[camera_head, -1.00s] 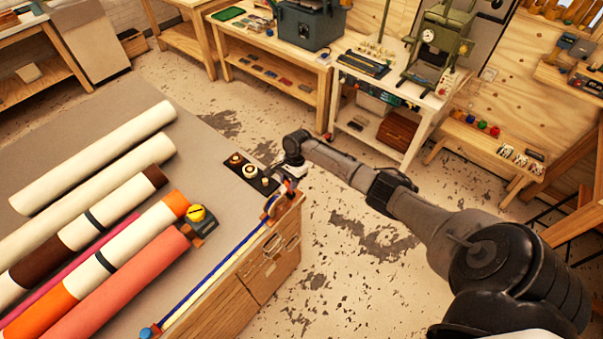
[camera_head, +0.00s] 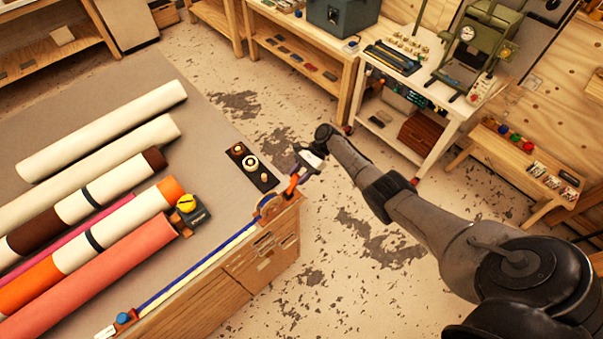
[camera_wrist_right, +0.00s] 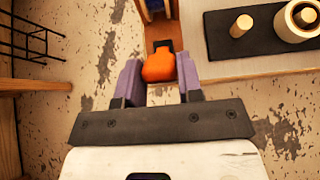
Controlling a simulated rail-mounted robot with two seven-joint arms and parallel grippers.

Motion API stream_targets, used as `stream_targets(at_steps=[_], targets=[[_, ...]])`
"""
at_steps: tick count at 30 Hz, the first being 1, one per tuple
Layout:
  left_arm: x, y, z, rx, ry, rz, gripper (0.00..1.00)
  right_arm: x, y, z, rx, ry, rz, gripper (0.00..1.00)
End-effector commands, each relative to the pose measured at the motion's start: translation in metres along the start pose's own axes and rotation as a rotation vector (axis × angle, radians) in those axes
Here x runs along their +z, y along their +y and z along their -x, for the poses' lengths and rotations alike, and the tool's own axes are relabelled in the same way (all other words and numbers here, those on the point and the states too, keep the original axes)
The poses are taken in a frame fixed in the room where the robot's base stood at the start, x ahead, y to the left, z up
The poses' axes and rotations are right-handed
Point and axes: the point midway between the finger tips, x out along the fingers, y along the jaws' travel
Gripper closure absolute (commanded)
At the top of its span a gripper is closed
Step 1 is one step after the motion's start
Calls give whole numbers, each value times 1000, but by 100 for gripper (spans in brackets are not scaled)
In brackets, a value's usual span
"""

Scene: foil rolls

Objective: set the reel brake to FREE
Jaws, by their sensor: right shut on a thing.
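The reel brake is a round brown disc (camera_head: 270,205) at the near right corner of the large table, with an orange lever (camera_head: 291,185). The lever tilts up and to the right, out past the table's edge. My right gripper (camera_head: 298,176) is at the lever's outer end. In the right wrist view its purple fingers stand on both sides of the lever's orange grip (camera_wrist_right: 158,67), shut on it. No FREE marking can be read. My left gripper is not in view.
A black strip with round pieces (camera_head: 250,166) lies on the table close to the gripper. Large rolls (camera_head: 110,130) and a yellow-topped device (camera_head: 187,204) lie left. A blue rail (camera_head: 195,268) runs along the edge. The floor right of the table is open.

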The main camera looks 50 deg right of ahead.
Motion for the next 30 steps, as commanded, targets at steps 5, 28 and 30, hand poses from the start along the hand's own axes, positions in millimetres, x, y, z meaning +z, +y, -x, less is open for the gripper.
stream_targets(at_steps=[5, 28, 30], targets=[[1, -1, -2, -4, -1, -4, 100, 0, 0, -2, -1, -20, 1, 100], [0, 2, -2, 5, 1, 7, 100, 0, 0, -2, -1, -21, -1, 40], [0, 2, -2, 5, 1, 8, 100, 0, 0, -2, -1, -21, -1, 40]])
